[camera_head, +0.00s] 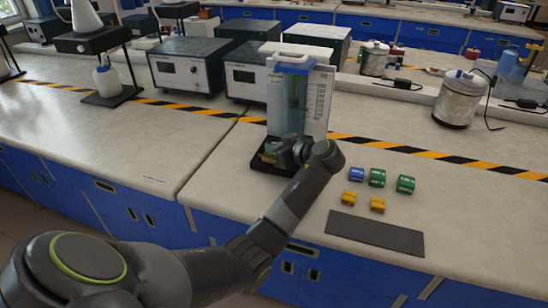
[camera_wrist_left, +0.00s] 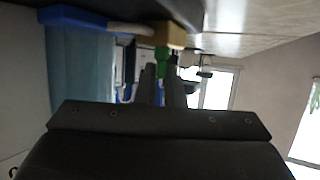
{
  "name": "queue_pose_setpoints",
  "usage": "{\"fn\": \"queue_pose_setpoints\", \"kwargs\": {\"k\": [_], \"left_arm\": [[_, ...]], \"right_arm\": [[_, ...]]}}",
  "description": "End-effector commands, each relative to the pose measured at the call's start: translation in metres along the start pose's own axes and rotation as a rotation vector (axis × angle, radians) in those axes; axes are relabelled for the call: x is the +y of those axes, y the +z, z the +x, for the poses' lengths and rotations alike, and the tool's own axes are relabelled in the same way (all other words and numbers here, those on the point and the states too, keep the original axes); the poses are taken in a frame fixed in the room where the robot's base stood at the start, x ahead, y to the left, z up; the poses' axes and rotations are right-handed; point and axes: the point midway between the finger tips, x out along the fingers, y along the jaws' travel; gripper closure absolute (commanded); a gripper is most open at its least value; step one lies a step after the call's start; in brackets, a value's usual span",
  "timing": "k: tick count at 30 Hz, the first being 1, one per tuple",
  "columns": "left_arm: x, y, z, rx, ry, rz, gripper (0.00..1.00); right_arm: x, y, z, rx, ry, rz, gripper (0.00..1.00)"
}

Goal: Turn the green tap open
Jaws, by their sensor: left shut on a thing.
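The green tap (camera_wrist_left: 163,62) shows in the left wrist view, below a brass-coloured block (camera_wrist_left: 168,36) in the picture. My left gripper (camera_wrist_left: 162,80) has its two dark fingers on either side of the tap and is shut on it. In the head view my left gripper (camera_head: 285,155) is at the lower front of a stand with a blue-topped clear column (camera_head: 293,95) and a white back panel. My arm and gripper hide the tap there. How far the tap is turned cannot be told. My right gripper is not in view.
Right of the stand lie small blue, green and yellow parts (camera_head: 406,183) and a dark mat (camera_head: 375,235). Grey instrument boxes (camera_head: 186,70) stand behind left. A metal vessel (camera_head: 459,100) stands at the right.

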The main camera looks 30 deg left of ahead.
Motion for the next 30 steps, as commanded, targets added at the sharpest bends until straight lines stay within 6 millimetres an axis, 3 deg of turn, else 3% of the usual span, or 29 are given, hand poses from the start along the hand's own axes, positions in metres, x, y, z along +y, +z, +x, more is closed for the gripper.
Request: {"fn": "queue_pose_setpoints", "kwargs": {"k": [1, 10, 30], "left_arm": [[0.002, 0.004, 0.002, 0.002, -0.031, -0.015, 1.00], [0.004, 0.002, 0.002, 0.001, -0.178, -0.074, 1.00], [0.004, 0.000, 0.001, -0.001, -0.233, -0.096, 1.00]], "right_arm": [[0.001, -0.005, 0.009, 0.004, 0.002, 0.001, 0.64], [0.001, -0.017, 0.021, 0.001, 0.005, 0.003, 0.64], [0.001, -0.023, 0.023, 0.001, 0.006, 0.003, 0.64]]}}
